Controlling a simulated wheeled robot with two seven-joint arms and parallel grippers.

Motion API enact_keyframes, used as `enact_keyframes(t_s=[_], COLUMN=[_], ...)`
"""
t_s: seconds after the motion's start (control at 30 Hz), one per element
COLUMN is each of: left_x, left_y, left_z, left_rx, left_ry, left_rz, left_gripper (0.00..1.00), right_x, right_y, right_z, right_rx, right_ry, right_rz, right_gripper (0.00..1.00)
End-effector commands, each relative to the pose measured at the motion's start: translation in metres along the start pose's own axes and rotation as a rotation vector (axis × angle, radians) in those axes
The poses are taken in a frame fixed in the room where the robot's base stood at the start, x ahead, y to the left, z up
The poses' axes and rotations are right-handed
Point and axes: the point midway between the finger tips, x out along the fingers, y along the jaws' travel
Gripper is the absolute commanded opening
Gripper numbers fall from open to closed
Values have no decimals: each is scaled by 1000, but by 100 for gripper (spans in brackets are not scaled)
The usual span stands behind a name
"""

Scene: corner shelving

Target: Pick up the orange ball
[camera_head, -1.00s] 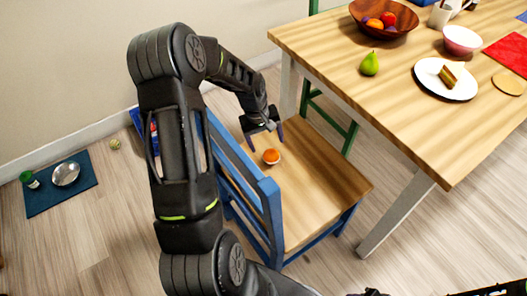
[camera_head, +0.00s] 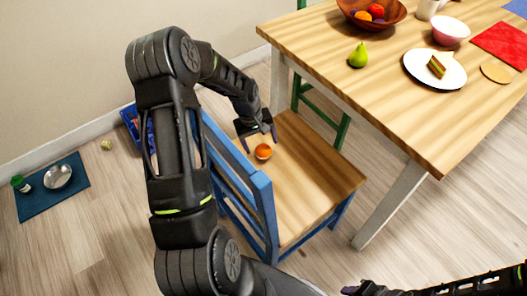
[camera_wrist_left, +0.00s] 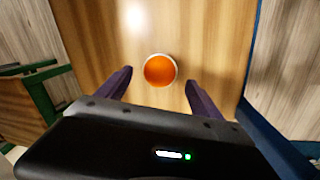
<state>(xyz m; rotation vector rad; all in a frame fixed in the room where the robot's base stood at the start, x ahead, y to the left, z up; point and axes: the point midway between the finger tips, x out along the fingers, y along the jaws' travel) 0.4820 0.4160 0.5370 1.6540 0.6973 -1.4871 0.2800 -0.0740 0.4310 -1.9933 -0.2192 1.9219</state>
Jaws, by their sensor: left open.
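The orange ball (camera_head: 263,151) rests on the wooden seat of the blue chair (camera_head: 318,180). It has a pale rim or base around its edge. In the left wrist view the ball (camera_wrist_left: 160,70) lies just beyond and between the two dark purple fingertips. My left gripper (camera_head: 260,145) is open and empty, with its fingers pointing down at the seat beside the ball. The left gripper also shows in the wrist view (camera_wrist_left: 158,86), with its fingers spread wider than the ball. Part of my right arm shows at the bottom right of the head view, and its finger state is unclear.
The blue chair back (camera_head: 238,165) rises close to my left arm. A blue mat (camera_head: 35,207) lies on the floor at left.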

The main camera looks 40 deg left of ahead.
Motion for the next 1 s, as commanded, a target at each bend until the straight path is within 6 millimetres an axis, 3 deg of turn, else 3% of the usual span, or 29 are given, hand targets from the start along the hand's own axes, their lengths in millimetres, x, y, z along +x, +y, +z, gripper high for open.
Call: enact_keyframes(t_s=[0.1,0.3,0.9,1.0], left_x=[21,41,41,41], left_y=[0,0,0,0], left_z=[0,-1,-1,-1], left_rx=[-1,0,0,0], left_ry=[-5,-3,-1,-1], left_rz=[-1,0,0,0], left_gripper=[76,76,76,69], right_x=[4,6,6,6], right_y=[2,2,2,2], right_z=[0,0,0,0], right_rx=[0,0,0,0], right_ry=[0,0,0,0], right_rz=[0,0,0,0], right_gripper=[36,36,36,36])
